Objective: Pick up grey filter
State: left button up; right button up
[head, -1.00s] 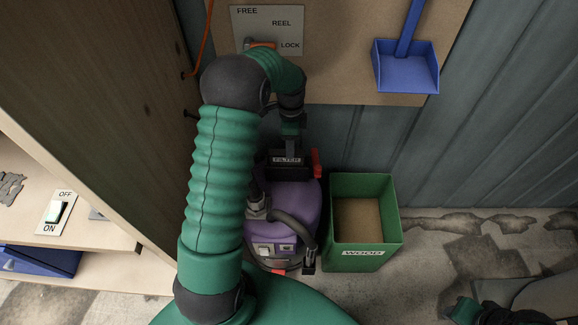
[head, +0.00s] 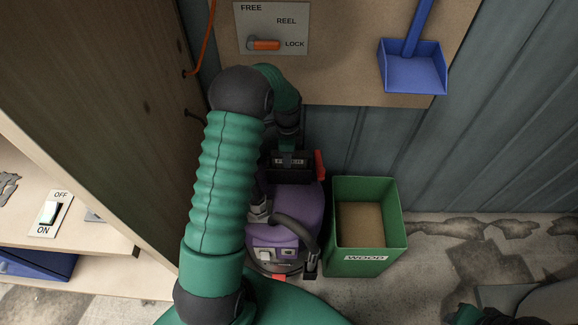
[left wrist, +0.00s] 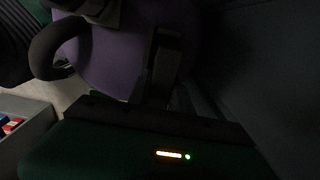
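The filter (head: 276,164) is a dark grey box on top of the purple vacuum (head: 302,212). A red tab shows at its right side. My left arm reaches up and bends down over it. My left gripper (head: 291,158) is at the filter's front and partly covers its label. I cannot tell whether its fingers touch or hold the filter. The left wrist view is very dark; a dark finger (left wrist: 163,66) shows against the purple vacuum body (left wrist: 115,52). My right gripper (head: 492,315) is only partly seen at the bottom right, away from the filter.
A green bin (head: 366,225) labelled WOOD stands right beside the vacuum. A black hose (head: 297,231) curves over the vacuum's front. Behind are a board with a reel lever (head: 265,44) and a blue dustpan (head: 414,68). A wooden cabinet wall (head: 110,90) is close on the left.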

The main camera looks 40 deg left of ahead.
pick_arm(q)
jog(key=shift+d, duration=0.15)
grip_shut()
jog(key=shift+r, duration=0.1)
dwell(0.8)
